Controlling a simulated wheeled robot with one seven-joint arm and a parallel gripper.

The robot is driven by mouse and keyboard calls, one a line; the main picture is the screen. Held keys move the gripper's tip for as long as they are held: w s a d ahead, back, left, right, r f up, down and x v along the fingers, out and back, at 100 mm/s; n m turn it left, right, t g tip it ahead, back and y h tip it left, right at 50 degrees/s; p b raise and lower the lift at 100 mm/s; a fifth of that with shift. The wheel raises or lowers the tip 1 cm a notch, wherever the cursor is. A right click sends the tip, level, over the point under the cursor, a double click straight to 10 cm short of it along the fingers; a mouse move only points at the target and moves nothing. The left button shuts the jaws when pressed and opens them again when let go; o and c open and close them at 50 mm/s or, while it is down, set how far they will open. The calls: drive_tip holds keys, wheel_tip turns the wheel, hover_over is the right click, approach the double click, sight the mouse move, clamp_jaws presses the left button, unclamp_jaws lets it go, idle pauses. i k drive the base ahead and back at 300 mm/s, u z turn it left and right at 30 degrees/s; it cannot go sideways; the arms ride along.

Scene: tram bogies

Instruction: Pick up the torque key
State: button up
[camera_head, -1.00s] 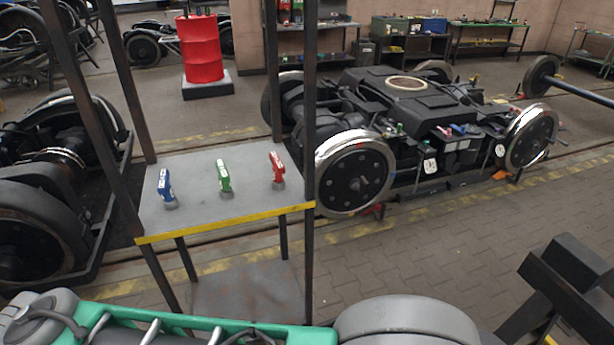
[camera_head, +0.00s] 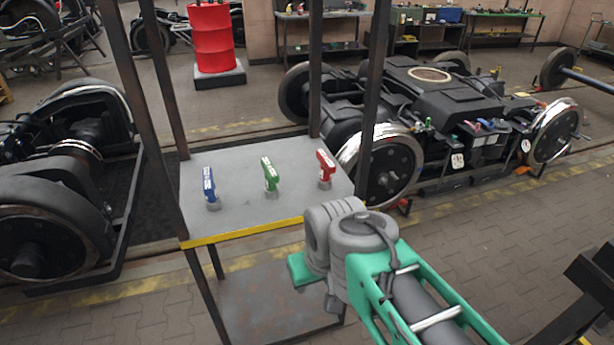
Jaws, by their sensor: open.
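Three small upright tools with printed labels, too small to read, stand in a row on a grey stand top (camera_head: 240,218) with a yellow front edge. One is blue (camera_head: 208,186), one is green (camera_head: 269,174) and one is red (camera_head: 326,167); each rests on a small round grey foot. I cannot tell which is the torque key. My arm, grey and green, reaches in from the lower right to just in front of the stand's front right corner. My gripper's jaws do not show.
Dark upright posts rise from the stand's corners, with a lower shelf (camera_head: 265,310) below. A bogie (camera_head: 430,110) is behind right, large wheels (camera_head: 50,235) at left. A red barrel (camera_head: 212,38) stands behind.

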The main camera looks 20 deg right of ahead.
sight(271, 178)
drive_tip(key=u, duration=0.5)
drive_tip(key=k, duration=0.65)
drive_tip(key=u, duration=0.8)
drive_tip(key=i, duration=1.3)
drive_tip(key=z, duration=1.25)
drive_tip(key=i, duration=0.65)
drive_tip(key=u, duration=0.05)
